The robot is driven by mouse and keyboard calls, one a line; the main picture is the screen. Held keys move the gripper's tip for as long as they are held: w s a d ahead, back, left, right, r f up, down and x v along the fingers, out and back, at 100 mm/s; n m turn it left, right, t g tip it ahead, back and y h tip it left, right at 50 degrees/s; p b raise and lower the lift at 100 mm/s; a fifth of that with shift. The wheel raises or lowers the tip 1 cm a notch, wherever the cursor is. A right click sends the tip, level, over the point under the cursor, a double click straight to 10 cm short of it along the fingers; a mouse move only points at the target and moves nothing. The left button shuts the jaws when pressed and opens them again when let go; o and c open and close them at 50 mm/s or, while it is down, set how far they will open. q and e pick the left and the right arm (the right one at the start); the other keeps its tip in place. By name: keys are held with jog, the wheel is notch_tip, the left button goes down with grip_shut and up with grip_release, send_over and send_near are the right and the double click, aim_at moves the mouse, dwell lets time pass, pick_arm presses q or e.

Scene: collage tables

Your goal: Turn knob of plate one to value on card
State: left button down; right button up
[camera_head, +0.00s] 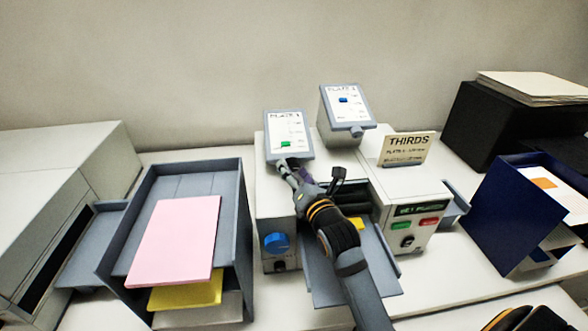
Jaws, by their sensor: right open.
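Two tilted grey panels with white scale faces stand on the machine. The left panel (289,130) carries a green mark, the right panel (346,103) a blue one. Both headings start with PLATE; their numbers are too blurred to be sure of. A small grey knob (357,132) sits at the right panel's lower edge. My right gripper (309,172) is open at the left panel's lower edge, covering any knob there; I cannot tell whether it touches. The cream card (406,149) reads THIRDS, with smaller, hard-to-read lines below. My left gripper is out of view.
The grey-white machine (265,212) has a blue dial (276,243) and green and red buttons in front. A grey tray (243,190) with pink and yellow sheets stands left. A dark blue holder (505,220) and a black box (500,118) stand right.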

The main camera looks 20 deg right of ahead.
jog(key=c, duration=1.2)
jog(key=shift+d+f+m+y+b, duration=0.1)
jog(key=shift+m+y+b, duration=0.2)
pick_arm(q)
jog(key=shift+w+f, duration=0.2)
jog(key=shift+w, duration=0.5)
pick_arm(e)
jog(key=o, duration=1.2)
jog(key=shift+w, duration=0.1)
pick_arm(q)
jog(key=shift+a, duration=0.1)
